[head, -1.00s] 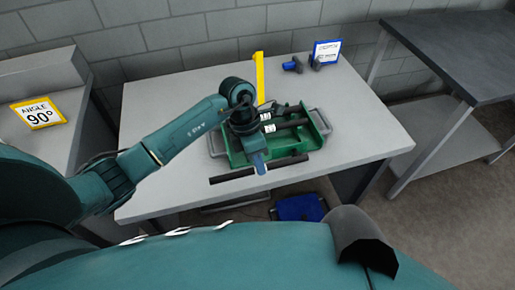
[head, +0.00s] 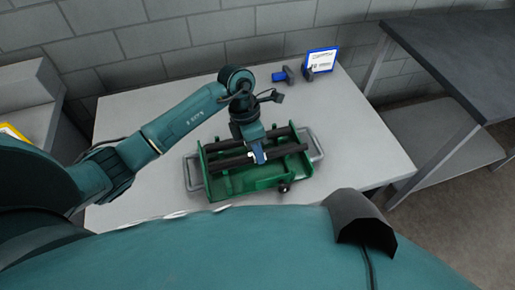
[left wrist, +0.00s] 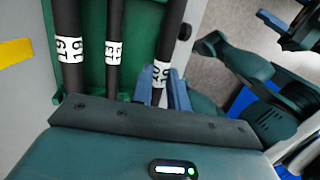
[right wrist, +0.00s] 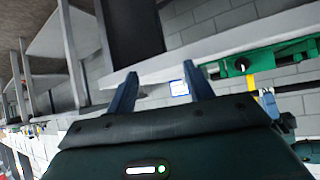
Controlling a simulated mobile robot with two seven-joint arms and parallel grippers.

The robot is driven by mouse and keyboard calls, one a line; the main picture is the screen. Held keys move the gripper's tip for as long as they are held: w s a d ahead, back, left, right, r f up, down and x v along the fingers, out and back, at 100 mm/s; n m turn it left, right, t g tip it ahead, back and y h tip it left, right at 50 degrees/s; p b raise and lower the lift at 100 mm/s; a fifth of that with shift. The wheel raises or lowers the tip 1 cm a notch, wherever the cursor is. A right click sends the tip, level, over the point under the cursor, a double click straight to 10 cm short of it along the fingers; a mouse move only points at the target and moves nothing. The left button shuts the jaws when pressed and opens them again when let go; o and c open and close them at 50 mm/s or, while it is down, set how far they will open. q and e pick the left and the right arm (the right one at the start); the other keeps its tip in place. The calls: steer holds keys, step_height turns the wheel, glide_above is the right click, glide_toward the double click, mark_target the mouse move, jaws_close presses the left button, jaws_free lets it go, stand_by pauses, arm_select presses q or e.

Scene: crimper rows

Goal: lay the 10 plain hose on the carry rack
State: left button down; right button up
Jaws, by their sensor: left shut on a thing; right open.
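The carry rack (head: 235,187) is a green open tray with grey side handles on the table. My left gripper (head: 258,156) is over it, shut on a dark hose (head: 294,150) lying crosswise over the tray. In the left wrist view, this hose (left wrist: 172,30) has a white label partly covered by the fingers, apparently reading 10. Two other dark hoses, labelled 19 (left wrist: 67,20) and 13 (left wrist: 115,20), lie beside it over the green tray. I cannot tell whether the held hose touches the rack. My right gripper (right wrist: 160,90) is open and empty, away from the rack.
A blue-framed sign (head: 321,60) and a blue-and-dark tool (head: 283,76) stand at the back of the table (head: 365,140). A dark bench (head: 450,50) is at the right. The table's right side is clear.

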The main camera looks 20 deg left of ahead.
arm_select(q)
steer(key=shift+f+b, duration=0.7)
steer(key=shift+b, duration=0.05)
step_height(320, 180, down, 3)
steer(key=b, duration=0.3)
steer(key=shift+f, duration=0.2)
steer(key=shift+f+b, duration=0.6)
steer(key=shift+f, duration=0.25)
arm_select(e)
steer(key=shift+w+a+f+n+t+y, duration=0.2)
steer(key=shift+a+f+t, duration=0.1)
steer(key=shift+a, duration=0.25)
steer(key=shift+w+a+f+n+t+y, duration=0.2)
steer(key=shift+a+f, duration=0.05)
steer(key=shift+a, duration=0.25)
steer(key=shift+f, duration=0.2)
arm_select(q)
steer(key=shift+f+b, duration=0.15)
steer(key=shift+b, duration=0.3)
arm_select(e)
steer(key=shift+f, duration=0.25)
